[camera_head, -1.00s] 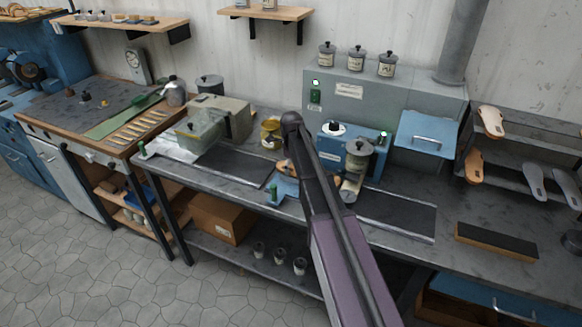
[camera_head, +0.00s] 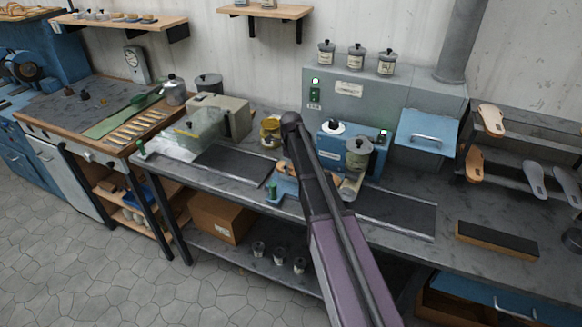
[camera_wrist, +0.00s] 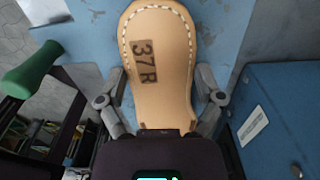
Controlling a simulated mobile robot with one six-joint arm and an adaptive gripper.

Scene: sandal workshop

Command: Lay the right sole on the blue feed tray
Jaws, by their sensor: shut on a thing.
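The right sole (camera_wrist: 165,45) is tan with a stitched edge and a dark "37 R" mark. It fills the middle of the wrist view, its narrower end toward my wrist. My gripper (camera_wrist: 160,98) has a finger on each side of this narrower end and is shut on it. The blue feed tray (camera_wrist: 85,30) shows around and under the sole in the wrist view; I cannot tell whether the sole touches it. In the head view the tray (camera_head: 287,187) shows at the bench front, left of my arm, which hides much of it and my gripper.
A green-handled part (camera_wrist: 30,70) stands close to the left of my gripper. A blue machine housing (camera_wrist: 280,115) is close on the right. On the bench, a dark belt (camera_head: 235,165) lies left of the tray. More soles (camera_head: 535,180) rest on a rack at the right.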

